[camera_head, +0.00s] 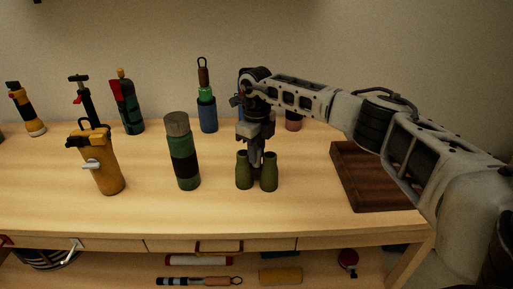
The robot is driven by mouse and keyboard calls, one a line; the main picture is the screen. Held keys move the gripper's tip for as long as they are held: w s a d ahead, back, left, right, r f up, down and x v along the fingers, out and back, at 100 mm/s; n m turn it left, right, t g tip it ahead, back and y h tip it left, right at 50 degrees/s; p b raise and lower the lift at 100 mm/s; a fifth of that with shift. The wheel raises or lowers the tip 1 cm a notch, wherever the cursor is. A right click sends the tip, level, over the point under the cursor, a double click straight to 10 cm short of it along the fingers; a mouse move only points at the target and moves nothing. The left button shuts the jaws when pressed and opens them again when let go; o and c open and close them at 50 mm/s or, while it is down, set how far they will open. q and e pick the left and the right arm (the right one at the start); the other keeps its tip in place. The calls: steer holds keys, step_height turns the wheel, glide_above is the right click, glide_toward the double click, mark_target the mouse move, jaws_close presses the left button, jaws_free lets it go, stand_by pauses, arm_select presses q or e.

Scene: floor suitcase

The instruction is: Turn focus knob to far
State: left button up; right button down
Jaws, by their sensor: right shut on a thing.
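Which way the knob is turned cannot be told. My left gripper is not in view.
A green and black cylinder (181,152) stands left of the binoculars, and a yellow flask (102,169) is farther left. Several bottle-like tools stand along the back. A dark wooden tray (367,182) lies to the right under my right arm. The table front is clear.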

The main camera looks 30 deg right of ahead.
steer(key=shift+m, duration=0.3)
steer(key=c, duration=1.2)
jaws_free()
steer(key=shift+c, duration=0.2)
step_height(320, 180, up, 16)
steer(key=shift+a+f, duration=0.1)
